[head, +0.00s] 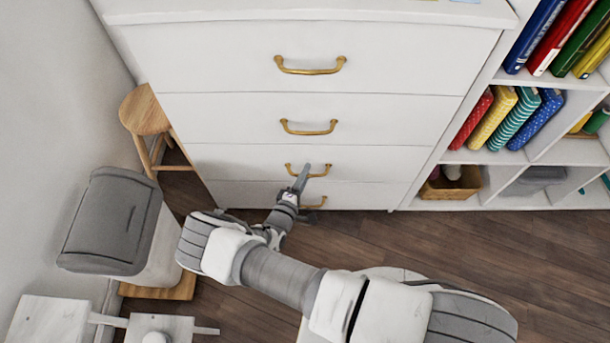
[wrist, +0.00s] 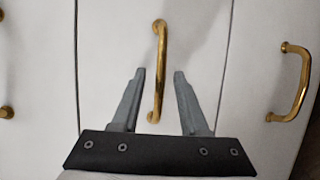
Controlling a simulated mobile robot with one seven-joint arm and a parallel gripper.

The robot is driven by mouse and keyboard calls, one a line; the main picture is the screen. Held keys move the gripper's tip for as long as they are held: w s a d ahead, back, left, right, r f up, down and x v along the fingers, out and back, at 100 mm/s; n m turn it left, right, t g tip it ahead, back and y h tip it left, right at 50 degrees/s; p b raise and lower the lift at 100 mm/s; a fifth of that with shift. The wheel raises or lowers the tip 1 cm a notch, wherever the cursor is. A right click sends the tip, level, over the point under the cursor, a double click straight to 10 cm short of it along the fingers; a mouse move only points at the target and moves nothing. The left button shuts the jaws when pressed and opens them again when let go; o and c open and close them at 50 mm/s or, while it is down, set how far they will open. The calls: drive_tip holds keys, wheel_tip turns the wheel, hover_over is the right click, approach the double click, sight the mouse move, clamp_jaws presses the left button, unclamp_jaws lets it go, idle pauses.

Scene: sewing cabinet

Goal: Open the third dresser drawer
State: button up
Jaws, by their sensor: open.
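A white dresser (head: 200,70) has a column of drawers, each with a brass handle. The third drawer from the top (head: 235,163) appears shut, flush with the others. Its handle (head: 292,168) is partly hidden by my gripper (head: 303,176). In the wrist view my gripper (wrist: 160,76) is open, with one finger on each side of the third drawer's brass handle (wrist: 161,45). The bottom drawer's handle (head: 314,203) is just below my gripper in the head view and shows at the right of the wrist view (wrist: 300,82).
A bookshelf (head: 487,178) with coloured books and a basket (head: 452,184) stands right of the dresser. A wooden stool (head: 145,113) and a grey-lidded bin (head: 112,220) stand to the left. The wooden floor (head: 470,250) is clear at the front right.

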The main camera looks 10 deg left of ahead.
clamp_jaws()
idle(1.3)
